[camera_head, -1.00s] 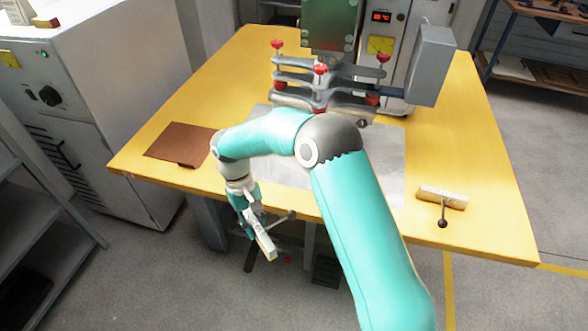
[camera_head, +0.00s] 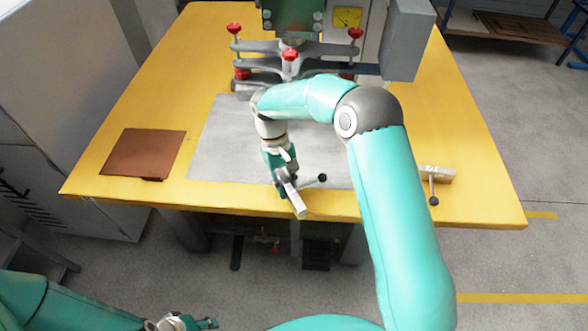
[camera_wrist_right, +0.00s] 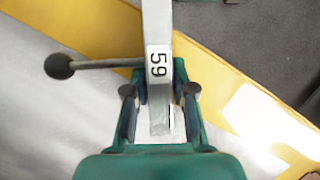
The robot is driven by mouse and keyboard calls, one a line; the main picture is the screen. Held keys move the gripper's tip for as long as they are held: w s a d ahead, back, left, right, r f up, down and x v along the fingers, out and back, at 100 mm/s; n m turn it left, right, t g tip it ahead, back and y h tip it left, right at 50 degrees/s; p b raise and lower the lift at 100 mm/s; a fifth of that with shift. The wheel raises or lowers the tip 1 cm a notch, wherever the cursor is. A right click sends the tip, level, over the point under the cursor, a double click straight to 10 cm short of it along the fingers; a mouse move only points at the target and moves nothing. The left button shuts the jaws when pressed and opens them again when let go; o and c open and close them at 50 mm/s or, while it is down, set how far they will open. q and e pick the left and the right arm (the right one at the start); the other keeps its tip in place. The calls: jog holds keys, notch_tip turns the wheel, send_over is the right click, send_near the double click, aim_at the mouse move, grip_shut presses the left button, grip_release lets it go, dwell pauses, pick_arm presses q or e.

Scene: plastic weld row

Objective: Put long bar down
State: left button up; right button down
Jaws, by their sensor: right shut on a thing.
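My right gripper (camera_head: 283,178) is shut on a grey metal bar (camera_head: 296,200), near the front edge of the table. A thin rod with a dark ball end sticks out from the bar's side. In the right wrist view the bar (camera_wrist_right: 157,25) runs up between the fingers (camera_wrist_right: 159,92) and carries a "59" label. The grey sheet and the yellow table edge lie below it; contact with them cannot be told. My left gripper (camera_head: 185,323) is low at the bottom left, partly cut off, its fingers unclear.
The yellow table (camera_head: 480,150) bears a grey sheet (camera_head: 215,150), a brown pad (camera_head: 145,152) and a second, pale bar with a ball-ended rod (camera_head: 437,174) at right. A machine with red knobs (camera_head: 290,55) stands at the back.

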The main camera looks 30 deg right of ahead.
jog(key=shift+d+r, duration=0.15)
jog(key=shift+w+d, duration=0.1)
